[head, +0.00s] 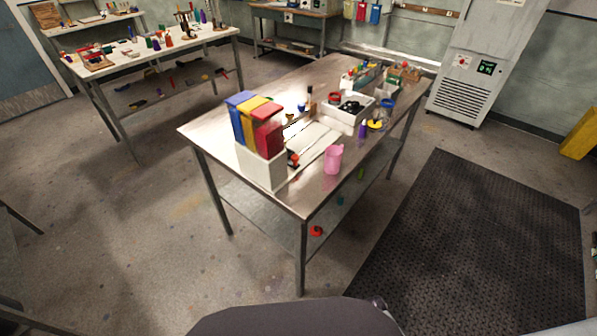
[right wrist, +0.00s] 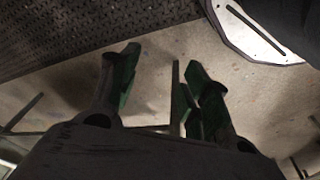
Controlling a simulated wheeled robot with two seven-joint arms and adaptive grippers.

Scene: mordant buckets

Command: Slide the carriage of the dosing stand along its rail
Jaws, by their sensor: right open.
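A steel table (head: 210,133) stands ahead of me. On it, a pale flat piece with a long straight edge (head: 316,143) lies beside a white holder of coloured bins; it may be the dosing stand with its rail, but it is too small to be sure. A small orange and black part (head: 293,159) sits at its near end, close to the holder; I cannot tell whether it is the carriage. My right gripper (right wrist: 160,70) is open and empty above the floor in the right wrist view, away from the table top. My left gripper is not in view.
The white holder (head: 262,172) carries blue, yellow and red bins. A pink jug (head: 333,159) stands near the right edge; a white tray (head: 347,113) is farther back. A black mat (head: 475,255) covers the floor at right. Another cluttered table (head: 190,42) stands back left.

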